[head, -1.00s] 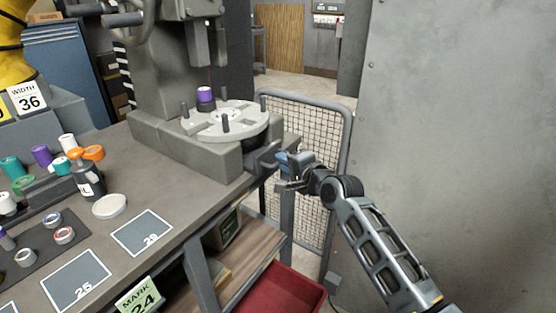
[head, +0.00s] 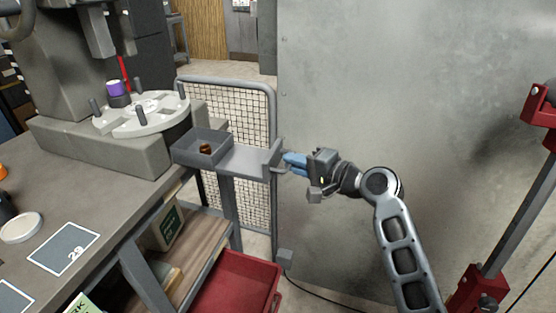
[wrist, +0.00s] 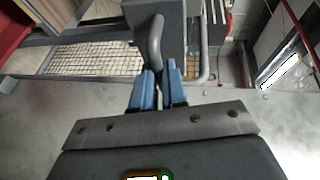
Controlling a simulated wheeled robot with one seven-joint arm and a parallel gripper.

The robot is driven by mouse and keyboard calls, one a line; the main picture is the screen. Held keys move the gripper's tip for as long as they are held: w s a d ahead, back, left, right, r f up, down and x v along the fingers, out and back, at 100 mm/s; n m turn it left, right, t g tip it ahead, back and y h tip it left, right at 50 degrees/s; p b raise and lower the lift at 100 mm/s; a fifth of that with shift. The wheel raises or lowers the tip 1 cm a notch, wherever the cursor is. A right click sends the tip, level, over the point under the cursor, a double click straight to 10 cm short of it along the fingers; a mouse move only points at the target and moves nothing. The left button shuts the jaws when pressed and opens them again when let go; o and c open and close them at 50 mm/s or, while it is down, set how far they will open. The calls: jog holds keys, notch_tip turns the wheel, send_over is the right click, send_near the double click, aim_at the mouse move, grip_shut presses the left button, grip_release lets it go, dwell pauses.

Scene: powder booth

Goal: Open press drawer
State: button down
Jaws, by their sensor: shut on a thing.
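The press drawer (head: 240,160) is a grey tray pulled out to the right from the press base (head: 110,148). Its square compartment (head: 187,152) shows, and a small brown thing (head: 206,148) lies in it. My gripper (head: 287,162) is at the drawer's right end, with its blue fingers shut on the handle (head: 275,160). In the wrist view, the blue fingers (wrist: 158,88) meet at the curved grey handle (wrist: 155,40). The exact contact is partly hidden by the fingers.
A mesh guard (head: 235,110) stands behind the drawer. A large grey wall panel (head: 400,90) is behind my arm. A red-and-grey stand (head: 500,240) is at the right. The floor between is partly clear.

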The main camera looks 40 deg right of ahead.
jog(key=shift+s+d, duration=0.25)
jog(key=shift+s, duration=0.15)
jog(key=c, duration=1.2)
grip_release()
jog(key=shift+s, duration=0.1)
jog(key=v, duration=0.7)
jog(key=shift+s+d+b, duration=0.1)
jog(key=shift+s+b, duration=0.15)
jog(key=shift+b, duration=0.1)
